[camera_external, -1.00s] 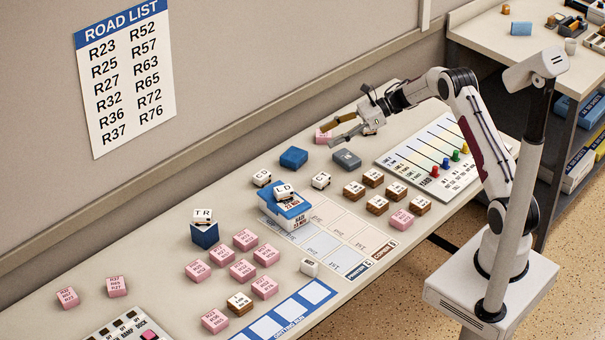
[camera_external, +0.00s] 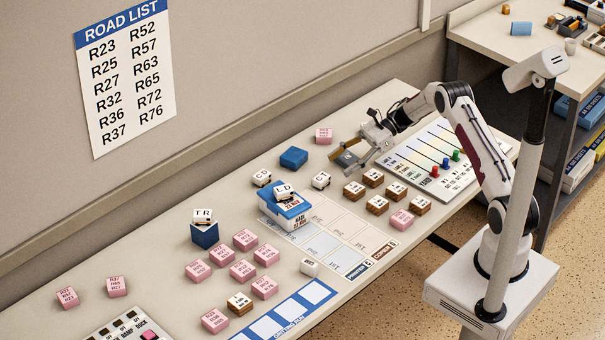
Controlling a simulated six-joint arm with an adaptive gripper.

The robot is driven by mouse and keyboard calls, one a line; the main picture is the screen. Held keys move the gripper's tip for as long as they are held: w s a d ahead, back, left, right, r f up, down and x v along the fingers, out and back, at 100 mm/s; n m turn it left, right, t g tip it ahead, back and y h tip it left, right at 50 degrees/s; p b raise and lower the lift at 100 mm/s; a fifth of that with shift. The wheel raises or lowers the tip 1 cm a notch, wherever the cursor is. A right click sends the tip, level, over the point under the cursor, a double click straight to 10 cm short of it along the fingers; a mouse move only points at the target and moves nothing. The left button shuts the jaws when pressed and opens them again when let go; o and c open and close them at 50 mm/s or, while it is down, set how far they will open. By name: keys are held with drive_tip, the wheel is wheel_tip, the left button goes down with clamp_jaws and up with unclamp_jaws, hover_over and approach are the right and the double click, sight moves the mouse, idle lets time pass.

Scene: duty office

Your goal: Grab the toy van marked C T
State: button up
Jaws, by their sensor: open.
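Several small white toy vans stand on the table. The van right of the blue tray (camera_external: 321,180) has a C and a second letter that may be T; I cannot read it surely. Another van (camera_external: 262,178), left of it, has lettering that looks like CD. The van marked LD (camera_external: 284,190) sits on the blue tray, and the van marked TR (camera_external: 203,217) sits on a blue block. My gripper (camera_external: 343,163) is open, low over the grey block's place, up and to the right of the C van and apart from it. Its fingers largely hide the grey block.
A dark blue block (camera_external: 293,157) lies left of my gripper. A pink block (camera_external: 324,136) stands behind it. Several brown-sided blocks (camera_external: 354,190) stand in front, and a board with coloured pegs (camera_external: 432,160) lies to the right. Pink blocks (camera_external: 245,240) crowd the table's middle.

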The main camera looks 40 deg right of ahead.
sight(322, 177)
drive_tip(key=shift+x, duration=0.8)
drive_tip(key=shift+x, duration=2.65)
drive_tip(key=c, duration=1.4)
